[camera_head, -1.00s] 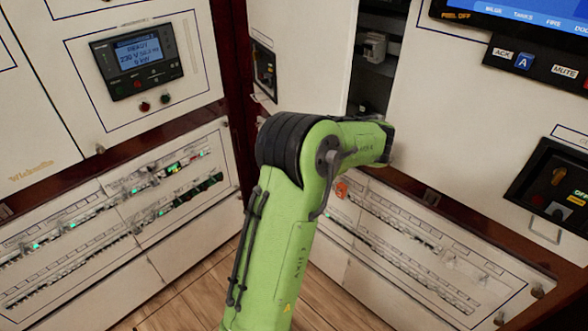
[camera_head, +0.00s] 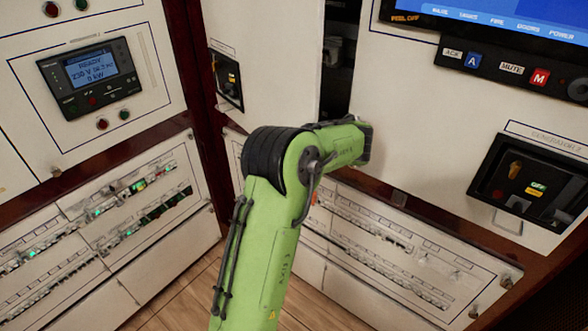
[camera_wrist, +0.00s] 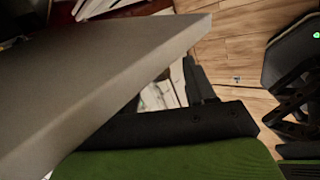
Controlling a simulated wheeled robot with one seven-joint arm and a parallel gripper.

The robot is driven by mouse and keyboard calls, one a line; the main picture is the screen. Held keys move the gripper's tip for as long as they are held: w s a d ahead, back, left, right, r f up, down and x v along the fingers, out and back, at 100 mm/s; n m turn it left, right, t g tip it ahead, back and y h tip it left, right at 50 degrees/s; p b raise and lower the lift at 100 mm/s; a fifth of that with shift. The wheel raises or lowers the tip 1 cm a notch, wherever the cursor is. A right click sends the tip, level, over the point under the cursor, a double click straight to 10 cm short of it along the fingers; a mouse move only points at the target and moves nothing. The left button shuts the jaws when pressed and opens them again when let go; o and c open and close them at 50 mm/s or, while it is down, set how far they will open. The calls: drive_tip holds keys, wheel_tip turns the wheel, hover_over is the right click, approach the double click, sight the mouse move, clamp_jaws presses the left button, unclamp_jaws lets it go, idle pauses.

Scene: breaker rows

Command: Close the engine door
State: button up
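The engine door appears to be the white panel (camera_head: 268,55) in the middle of the head view. It stands partly open, with a dark gap along its right edge. My gripper is hidden behind my green arm's end in the head view. In the wrist view a pale panel (camera_wrist: 105,80), likely this door, fills the left side close to the camera. My gripper (camera_wrist: 198,82) shows there as a dark finger beside the panel's edge, over a dark body. The other finger is not clearly visible, so I cannot tell its opening or whether it touches the panel.
The dark gap (camera_head: 340,60) shows compartment contents. A right panel with a screen (camera_head: 500,18) and a switch box (camera_head: 530,185) flanks it. A left cabinet carries a display (camera_head: 92,75). Breaker rows (camera_head: 390,245) run below. Wooden floor (camera_head: 180,295) is clear.

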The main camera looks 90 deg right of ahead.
drive_tip(key=shift+r, duration=0.1)
drive_tip(key=p+v, duration=0.3)
drive_tip(key=v, duration=1.2)
drive_tip(key=shift+s+a+r, duration=0.2)
